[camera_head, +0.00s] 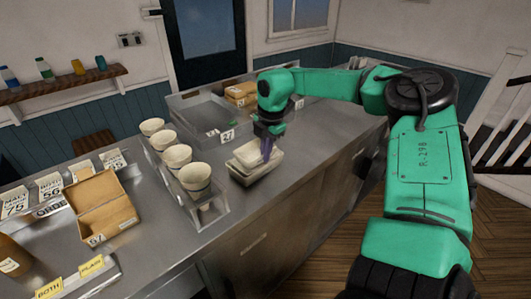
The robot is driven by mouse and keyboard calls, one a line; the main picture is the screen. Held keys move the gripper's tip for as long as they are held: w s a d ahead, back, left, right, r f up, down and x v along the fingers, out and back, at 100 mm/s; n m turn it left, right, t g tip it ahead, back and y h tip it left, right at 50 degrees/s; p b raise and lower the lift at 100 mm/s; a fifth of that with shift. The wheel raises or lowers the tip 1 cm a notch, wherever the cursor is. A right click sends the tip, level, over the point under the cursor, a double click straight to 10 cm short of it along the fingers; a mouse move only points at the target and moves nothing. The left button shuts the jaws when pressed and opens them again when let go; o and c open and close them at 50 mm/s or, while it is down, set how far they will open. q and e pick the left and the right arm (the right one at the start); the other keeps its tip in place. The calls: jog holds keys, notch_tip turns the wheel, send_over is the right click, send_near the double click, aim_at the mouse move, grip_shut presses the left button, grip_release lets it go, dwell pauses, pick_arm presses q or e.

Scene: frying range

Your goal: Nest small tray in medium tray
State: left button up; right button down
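The small tray (246,153), pale and rectangular, is at the middle of the steel counter. It lies over the far part of the medium tray (262,171), a larger pale tray. It looks slightly tilted, and I cannot tell whether it rests fully inside. My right gripper (267,155) points down at the right end of the small tray, its dark fingers overlapping the rim. The fingers are too small and too closely seen together to tell whether they are shut on it. My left gripper is not in view.
A clear rack (208,216) with several paper cups stands just left of the trays. A steel bin (190,112) with brown packages (240,92) is behind them. An open cardboard box (103,208) and price cards are at left. Counter in front of the trays is clear.

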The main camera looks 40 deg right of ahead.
jog(key=c, duration=1)
grip_release()
jog(key=shift+r, duration=0.1)
jog(key=shift+r, duration=0.4)
notch_tip(320, 180, up, 14)
jog(key=s+b, duration=0.2)
jog(key=shift+f, duration=0.25)
